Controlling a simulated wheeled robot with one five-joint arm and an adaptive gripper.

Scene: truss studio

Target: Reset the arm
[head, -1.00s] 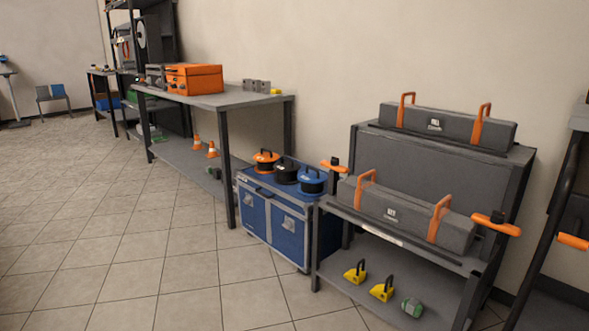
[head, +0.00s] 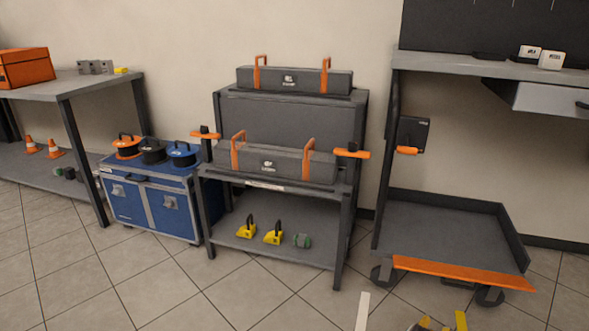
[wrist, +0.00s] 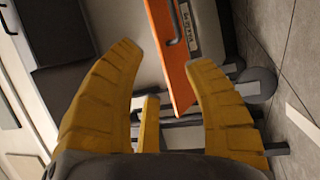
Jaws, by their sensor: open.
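My gripper (wrist: 165,58) shows in the wrist view with its two yellow ribbed fingers spread apart and nothing between them. Behind the fingers is the orange front edge (wrist: 172,70) of a grey wheeled cart, some way beyond the tips. In the head view, yellow parts that look like the tips of my gripper (head: 442,322) just reach into the bottom edge, in front of the cart. The rest of my arm is out of the head view.
The wheeled cart (head: 440,235) stands at right against the wall. A grey rack (head: 290,115) holds two grey cases with orange handles. A blue chest (head: 150,205) with several round lidded items stands left of it. Open tiled floor (head: 230,290) lies in front.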

